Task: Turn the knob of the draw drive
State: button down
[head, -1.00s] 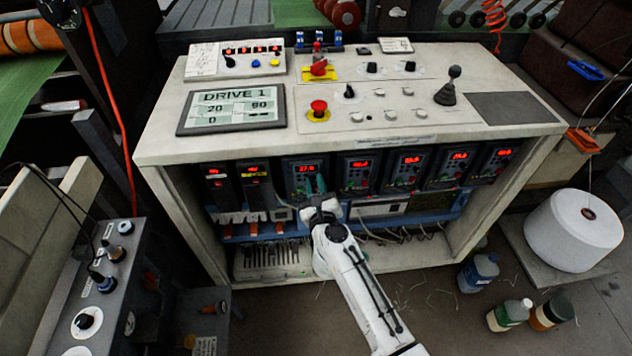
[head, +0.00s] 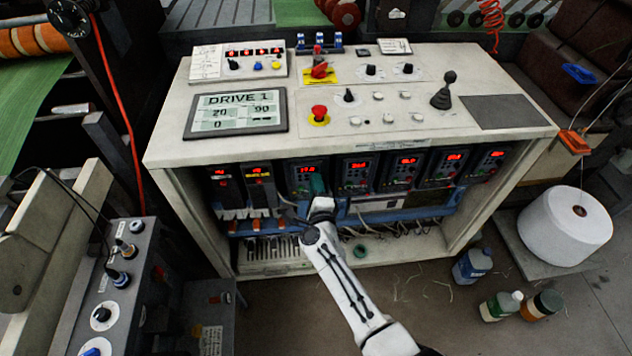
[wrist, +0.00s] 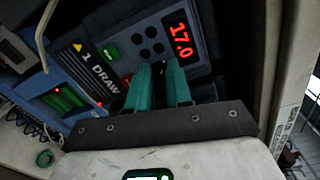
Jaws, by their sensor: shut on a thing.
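The draw drive (head: 300,166) is a dark unit in the row under the console top. In the wrist view the gripper (wrist: 162,72) is shut on the knob. The knob is mostly hidden between the fingertips; only a dark bit shows.
Similar drives with red displays (head: 358,168) stand close on the right, and two narrow dark units (head: 222,188) on the left. Loose cables (head: 400,230) hang below. The console top (head: 300,140) overhangs the row. Bottles (head: 473,265) and a white spool (head: 565,232) stand at right.

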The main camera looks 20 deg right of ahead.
jog(key=n+p, duration=0.1)
jog(key=n, duration=0.4)
jog(key=shift+a, duration=0.1)
jog(key=shift+f, duration=0.1)
dwell(0.4)
jog(key=c, duration=1)
grip_release()
jog(key=shift+c, duration=0.2)
jog(key=shift+s+p, duration=0.1)
jog(key=shift+p, duration=0.2)
jog(key=p+v, duration=0.3)
jog(key=v, duration=0.7)
jog(key=shift+s+a+p, duration=0.2)
jog(key=shift+s+p, duration=0.05)
jog(key=shift+p, duration=0.05)
jog(key=shift+n, duration=0.4)
